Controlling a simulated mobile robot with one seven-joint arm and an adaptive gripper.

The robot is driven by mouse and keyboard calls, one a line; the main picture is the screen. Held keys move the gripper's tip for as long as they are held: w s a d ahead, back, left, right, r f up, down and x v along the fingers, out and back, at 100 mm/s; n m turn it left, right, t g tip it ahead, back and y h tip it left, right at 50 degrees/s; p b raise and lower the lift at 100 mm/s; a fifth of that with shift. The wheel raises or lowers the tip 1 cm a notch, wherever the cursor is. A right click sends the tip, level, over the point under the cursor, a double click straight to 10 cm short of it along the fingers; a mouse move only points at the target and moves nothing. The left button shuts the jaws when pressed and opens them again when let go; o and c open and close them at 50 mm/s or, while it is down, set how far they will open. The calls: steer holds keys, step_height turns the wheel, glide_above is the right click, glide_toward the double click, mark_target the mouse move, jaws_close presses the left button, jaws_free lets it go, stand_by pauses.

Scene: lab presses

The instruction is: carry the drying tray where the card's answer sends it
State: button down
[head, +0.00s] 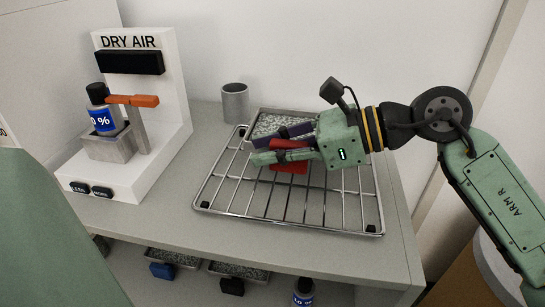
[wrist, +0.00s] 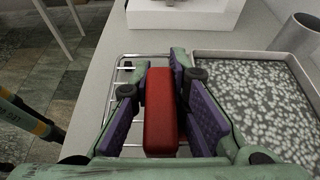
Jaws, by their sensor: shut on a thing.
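My gripper (head: 273,147) is shut on the red handle block (head: 290,166) of a shallow metal tray (head: 285,111) filled with grey-white speckled grains. In the wrist view the red handle (wrist: 161,110) stands between the purple finger pads, and the tray (wrist: 240,54) lies to its right. The tray is over the back of a wire rack (head: 318,224); I cannot tell whether it touches the rack. My gripper and forearm hide part of the tray. No readable card is in view.
A white DRY AIR stand (head: 165,80) with an orange lever (head: 132,100) and a bottle (head: 103,113) stands on the bench at left. A grey metal cup (head: 235,103) stands behind the rack. Below the bench are trays with blue (head: 162,271) and black (head: 232,286) handles and another bottle (head: 303,292).

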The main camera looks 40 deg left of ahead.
mark_target(272, 181)
steer(key=shift+w+a, duration=0.2)
steer(key=shift+w, duration=0.1)
steer(key=f, duration=0.1)
steer(key=f+p, duration=0.1)
steer(key=f, duration=0.1)
steer(key=shift+w+a, duration=0.15)
steer(key=shift+w, duration=0.15)
steer(key=shift+f, duration=0.35)
steer(key=shift+f, duration=0.15)
steer(key=c, duration=1.6)
jaws_free()
steer(key=shift+o, duration=0.2)
steer(key=shift+w+r, duration=0.1)
steer(key=shift+r, duration=0.15)
steer(key=b+v, duration=0.1)
steer(key=v, duration=1.1)
steer(key=shift+b, duration=0.4)
